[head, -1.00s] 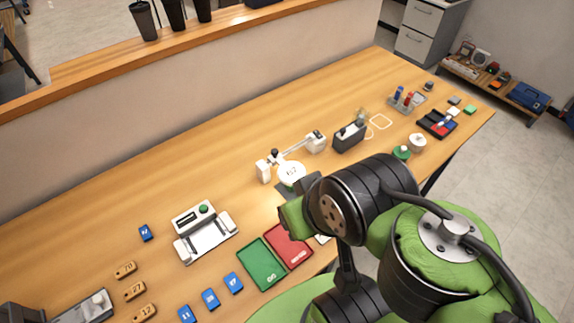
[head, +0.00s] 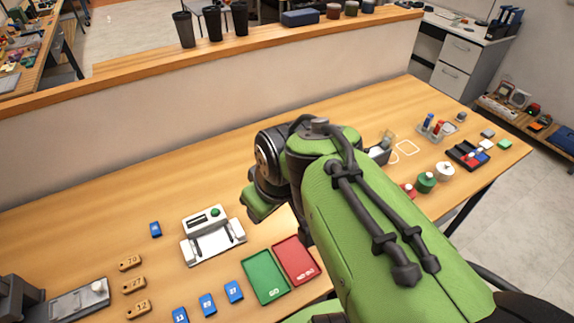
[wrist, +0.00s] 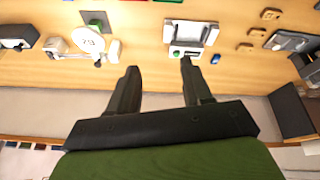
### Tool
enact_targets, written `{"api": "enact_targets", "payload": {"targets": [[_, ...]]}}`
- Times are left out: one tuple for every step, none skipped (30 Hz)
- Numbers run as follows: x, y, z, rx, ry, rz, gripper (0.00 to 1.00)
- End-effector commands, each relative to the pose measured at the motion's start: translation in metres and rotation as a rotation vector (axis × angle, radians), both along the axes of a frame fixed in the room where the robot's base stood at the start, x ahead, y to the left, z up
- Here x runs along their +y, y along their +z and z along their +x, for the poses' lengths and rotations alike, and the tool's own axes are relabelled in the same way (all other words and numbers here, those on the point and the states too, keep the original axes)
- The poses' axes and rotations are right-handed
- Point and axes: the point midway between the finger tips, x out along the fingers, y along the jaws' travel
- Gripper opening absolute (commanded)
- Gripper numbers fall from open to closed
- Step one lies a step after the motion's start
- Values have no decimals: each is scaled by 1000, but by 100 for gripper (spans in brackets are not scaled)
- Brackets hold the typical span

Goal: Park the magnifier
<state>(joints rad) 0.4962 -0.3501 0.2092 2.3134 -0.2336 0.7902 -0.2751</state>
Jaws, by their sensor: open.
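The magnifier shows in the wrist view as a round white lens (wrist: 88,43) with an enlarged "79" in it, on a pale swing arm with a white post (wrist: 55,45). A dark plate with a green pad (wrist: 95,20) lies beside the lens. In the head view my arm hides the magnifier. My gripper (wrist: 159,67) is open and empty, its two dark fingers spread apart. In the wrist view the lens is to the left of the fingers, apart from them. The fingertips are hidden in the head view.
A white device with a green button (head: 213,238) stands left of my arm. The green tray (head: 265,277), red tray (head: 295,261), blue tags (head: 208,304) and wooden tags (head: 134,284) lie in front. The back left of the table (head: 80,215) is clear. A raised ledge (head: 130,81) runs behind.

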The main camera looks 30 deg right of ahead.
Motion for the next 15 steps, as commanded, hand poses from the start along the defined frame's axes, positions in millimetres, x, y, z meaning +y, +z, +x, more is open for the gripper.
{"api": "enact_targets", "payload": {"targets": [[-6, -14, 8, 10, 9, 9, 49], [-9, -19, 13, 15, 18, 14, 49], [-14, -27, 20, 20, 34, 23, 49], [-18, -33, 26, 23, 43, 32, 49], [-22, -39, 32, 24, 57, 43, 49], [-29, -49, 40, 23, 74, 58, 49], [-35, -57, 46, 22, 88, 75, 49], [-42, -66, 53, 15, 103, 92, 49], [-53, -78, 62, 3, 124, 120, 49], [-63, -89, 69, -14, 138, 146, 49], [-74, -99, 76, -38, 153, 172, 49], [-90, -113, 84, -80, 173, 210, 49], [-104, -122, 90, -121, 187, 237, 49], [-118, -130, 95, -167, 198, 262, 49], [-139, -139, 99, -239, 207, 291, 49]]}}
